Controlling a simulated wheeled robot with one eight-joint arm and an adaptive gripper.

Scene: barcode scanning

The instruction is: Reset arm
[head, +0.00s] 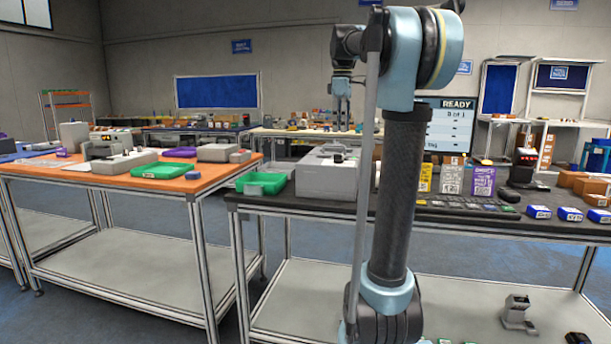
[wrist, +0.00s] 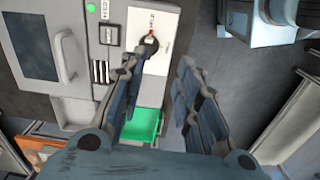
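My arm stands upright across the middle of the head view, its forearm reaching away from the camera. My gripper (head: 342,112) hangs at the far end, pointing down, small and partly blurred into the background. In the wrist view my gripper (wrist: 163,62) has its two dark blue fingers spread, with a clear gap and nothing between them. Below the fingers is a grey machine (wrist: 40,85) with a dark window, a handle and a green light. It appears to be the grey box (head: 325,182) on the dark table in the head view.
A white panel with a round knob (wrist: 149,44) and a green tray (wrist: 143,126) lie under the gripper. The dark table (head: 420,212) also holds a screen (head: 447,125), upright cards (head: 482,181) and blue boxes (head: 570,214).

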